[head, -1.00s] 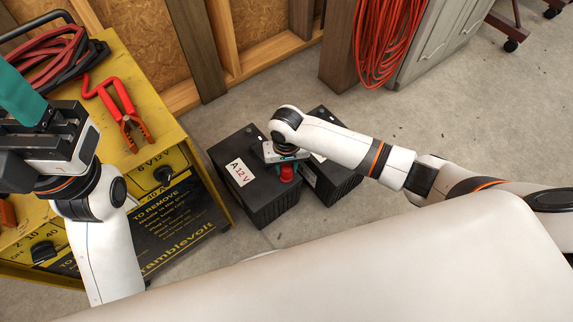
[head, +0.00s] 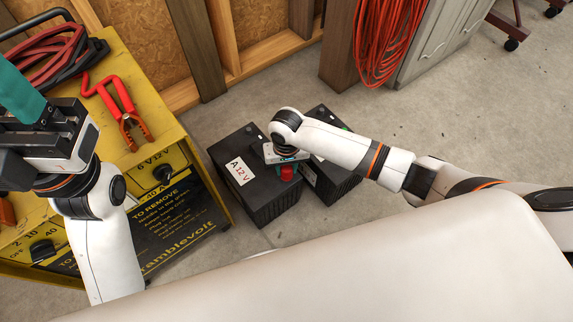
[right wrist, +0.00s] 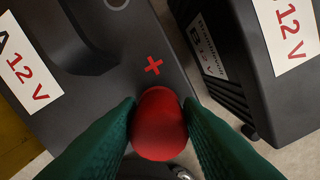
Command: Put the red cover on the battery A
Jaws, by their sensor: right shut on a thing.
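My right gripper (head: 287,160) is shut on the red cover (right wrist: 158,125), which sits between its green fingers in the right wrist view. The cover (head: 287,173) is over the front right part of battery A (head: 265,205), a black block with a white "A 12 V" label. In the right wrist view a red plus mark (right wrist: 153,65) on the battery's top lies just beyond the cover. The post under the cover is hidden, and I cannot tell whether the cover touches it. My left gripper (head: 22,100) is at the left edge; its finger opening does not show clearly.
A second black battery (head: 338,185), marked B in the right wrist view (right wrist: 280,90), stands close on the right. A yellow charger cart (head: 150,120) with a red clamp (head: 124,112) stands left. Orange cable (head: 386,45) hangs at the back.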

